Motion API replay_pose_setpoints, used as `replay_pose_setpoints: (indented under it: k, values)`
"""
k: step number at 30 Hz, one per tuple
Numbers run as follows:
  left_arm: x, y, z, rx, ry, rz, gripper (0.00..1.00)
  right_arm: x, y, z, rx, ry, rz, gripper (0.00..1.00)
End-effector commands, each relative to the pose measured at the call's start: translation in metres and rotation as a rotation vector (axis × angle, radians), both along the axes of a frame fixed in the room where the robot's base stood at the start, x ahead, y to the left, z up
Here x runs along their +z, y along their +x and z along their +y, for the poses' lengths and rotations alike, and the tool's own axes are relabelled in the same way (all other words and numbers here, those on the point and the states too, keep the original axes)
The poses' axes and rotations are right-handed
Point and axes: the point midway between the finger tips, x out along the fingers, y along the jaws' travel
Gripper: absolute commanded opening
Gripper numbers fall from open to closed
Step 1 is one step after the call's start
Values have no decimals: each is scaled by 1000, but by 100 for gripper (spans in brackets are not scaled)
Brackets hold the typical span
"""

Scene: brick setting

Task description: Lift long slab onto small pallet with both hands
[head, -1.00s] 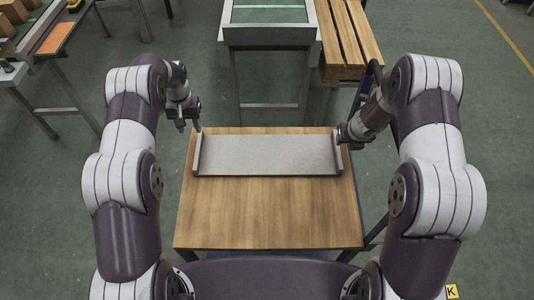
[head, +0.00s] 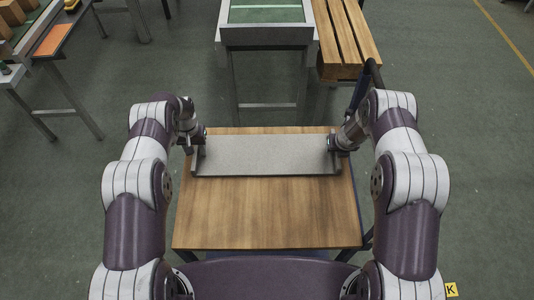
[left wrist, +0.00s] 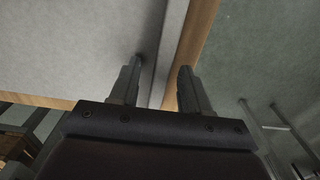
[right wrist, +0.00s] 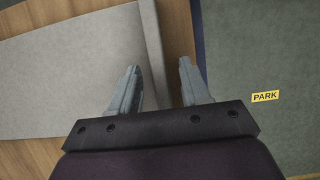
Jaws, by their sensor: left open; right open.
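The long grey slab (head: 265,156) lies flat on the wooden table (head: 267,215), near its far edge, with a raised lip at each short end. My left gripper (head: 199,143) is at the slab's left end. In the left wrist view its open fingers (left wrist: 160,82) stand on either side of the end lip (left wrist: 168,50). My right gripper (head: 335,144) is at the right end. In the right wrist view its open fingers (right wrist: 159,82) straddle the other lip (right wrist: 153,45). I cannot tell whether any finger touches the slab. The small slatted wooden pallet (head: 347,40) is at the back right, beyond the table.
A grey-framed stand with a green top (head: 266,12) is at the back centre, left of the pallet. A side bench with an orange panel (head: 54,40) is at the far left. A yellow PARK floor label (right wrist: 265,96) shows in the right wrist view. The table's near half is clear.

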Motion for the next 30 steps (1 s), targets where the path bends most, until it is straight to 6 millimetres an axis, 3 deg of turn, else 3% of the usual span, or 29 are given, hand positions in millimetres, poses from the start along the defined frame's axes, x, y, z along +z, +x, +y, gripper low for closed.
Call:
replay_pose_setpoints:
  k: [7,11,30]
  values:
    - [0,0,0,0,0,-1,44,0,0,0,0,0,0,44]
    - [0,0,0,0,0,-1,1,0,0,0,0,0,0,1]
    - [0,0,0,0,0,-1,0,0,0,0,0,0,0,0]
